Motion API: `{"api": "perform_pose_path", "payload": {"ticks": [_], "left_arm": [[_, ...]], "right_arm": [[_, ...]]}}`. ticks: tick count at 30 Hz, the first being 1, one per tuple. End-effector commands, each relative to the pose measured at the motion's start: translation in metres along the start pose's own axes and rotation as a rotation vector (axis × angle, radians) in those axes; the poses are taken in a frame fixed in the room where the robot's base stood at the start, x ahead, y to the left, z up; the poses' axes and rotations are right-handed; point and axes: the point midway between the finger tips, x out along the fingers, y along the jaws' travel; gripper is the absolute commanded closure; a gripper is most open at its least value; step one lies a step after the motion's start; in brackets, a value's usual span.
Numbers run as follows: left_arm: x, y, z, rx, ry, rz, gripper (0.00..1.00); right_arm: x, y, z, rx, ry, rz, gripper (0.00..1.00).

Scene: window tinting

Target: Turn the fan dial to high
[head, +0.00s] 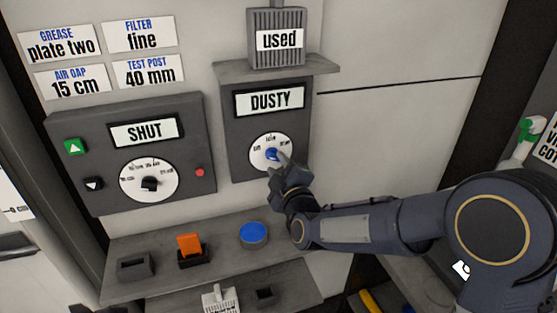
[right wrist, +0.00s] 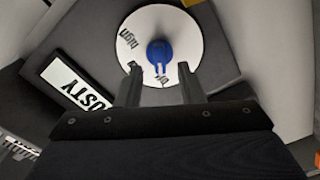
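The fan dial is a blue knob (head: 271,154) on a round white face, on a dark grey panel under a sign reading DUSTY (head: 270,99). My right gripper (head: 281,164) is right at the dial, its fingers overlapping the lower right of the face. In the right wrist view the blue knob (right wrist: 160,52) shows just beyond the two parted fingers (right wrist: 160,84), between their lines, with a gap on each side. The word "high" is readable left of the knob there; another label is partly covered by a finger. The knob's exact setting is unclear. My left gripper is out of view.
Left of the fan panel is another panel with a SHUT sign (head: 145,132), a black-knobbed dial (head: 149,182) and buttons. Below, a grey shelf (head: 216,252) holds a blue round pad (head: 253,234) and an orange block (head: 190,244). A vented box reading "used" (head: 278,40) sits above.

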Motion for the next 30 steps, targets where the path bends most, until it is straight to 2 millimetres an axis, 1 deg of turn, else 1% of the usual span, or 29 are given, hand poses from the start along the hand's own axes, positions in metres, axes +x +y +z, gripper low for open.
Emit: {"api": "perform_pose_path", "payload": {"ticks": [1, 3, 6, 14, 17, 22, 23, 30], "left_arm": [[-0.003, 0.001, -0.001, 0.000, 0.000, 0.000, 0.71], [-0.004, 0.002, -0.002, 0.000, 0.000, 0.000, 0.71], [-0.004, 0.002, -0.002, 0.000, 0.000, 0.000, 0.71], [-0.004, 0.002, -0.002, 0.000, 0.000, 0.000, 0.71], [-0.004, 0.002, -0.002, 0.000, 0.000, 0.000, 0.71], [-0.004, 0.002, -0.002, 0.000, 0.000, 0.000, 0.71], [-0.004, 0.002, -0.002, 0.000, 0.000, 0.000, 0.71], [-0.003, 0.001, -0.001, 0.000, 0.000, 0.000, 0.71]], "right_arm": [[0.007, 0.001, -0.001, 0.000, 0.000, -0.001, 0.65], [0.014, 0.001, 0.000, 0.000, 0.000, -0.001, 0.65], [0.020, 0.000, 0.000, 0.000, 0.000, -0.001, 0.65], [0.021, 0.000, 0.000, 0.001, 0.000, -0.001, 0.65], [0.021, 0.000, 0.000, 0.001, 0.000, -0.001, 0.76], [0.021, 0.000, 0.000, 0.001, 0.000, -0.001, 0.98], [0.021, 0.000, 0.000, 0.001, 0.000, -0.001, 1.00], [0.021, -0.001, 0.001, 0.010, 0.000, -0.001, 1.00]]}}
